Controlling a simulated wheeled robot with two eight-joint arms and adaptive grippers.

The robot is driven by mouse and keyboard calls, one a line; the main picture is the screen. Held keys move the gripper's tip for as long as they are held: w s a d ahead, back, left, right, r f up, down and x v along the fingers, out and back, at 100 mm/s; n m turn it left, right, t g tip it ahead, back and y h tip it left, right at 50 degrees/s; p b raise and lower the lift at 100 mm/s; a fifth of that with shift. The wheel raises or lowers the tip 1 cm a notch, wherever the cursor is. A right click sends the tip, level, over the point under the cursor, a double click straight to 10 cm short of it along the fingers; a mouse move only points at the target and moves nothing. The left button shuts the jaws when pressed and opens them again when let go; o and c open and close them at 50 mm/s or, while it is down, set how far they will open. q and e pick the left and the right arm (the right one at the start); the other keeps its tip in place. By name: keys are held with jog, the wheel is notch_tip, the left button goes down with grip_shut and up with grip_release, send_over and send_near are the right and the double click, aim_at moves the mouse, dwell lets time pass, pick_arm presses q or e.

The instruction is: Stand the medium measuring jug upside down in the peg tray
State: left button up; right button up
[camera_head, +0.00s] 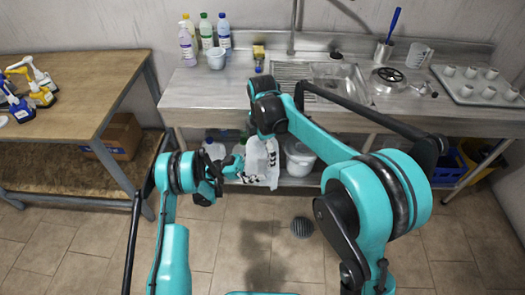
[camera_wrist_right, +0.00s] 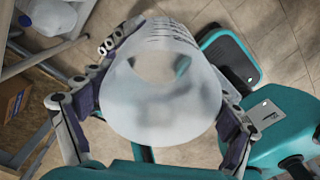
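The measuring jug, translucent and whitish with dark markings (camera_wrist_right: 165,95), fills the middle of the right wrist view. My right gripper (camera_wrist_right: 172,76) has its fingers on both sides of it. In the head view the jug (camera_head: 262,158) hangs in front of the counter, low and left of the sink, partly covered by my right arm. My left gripper (camera_head: 209,186) is just left of it, dark and small; its fingers cannot be made out. The grey peg tray (camera_head: 437,70) lies on the counter at the far right, with several whitish pegs or cups on it.
Another clear jug (camera_head: 418,55) stands left of the tray, near a dark round handle (camera_head: 388,74). The sink (camera_head: 338,82) is mid-counter. Several bottles (camera_head: 206,33) and a small white tub (camera_head: 216,58) stand at the left end. A wooden table (camera_head: 85,95) is at left.

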pick_arm(q)
jog(key=o, duration=1)
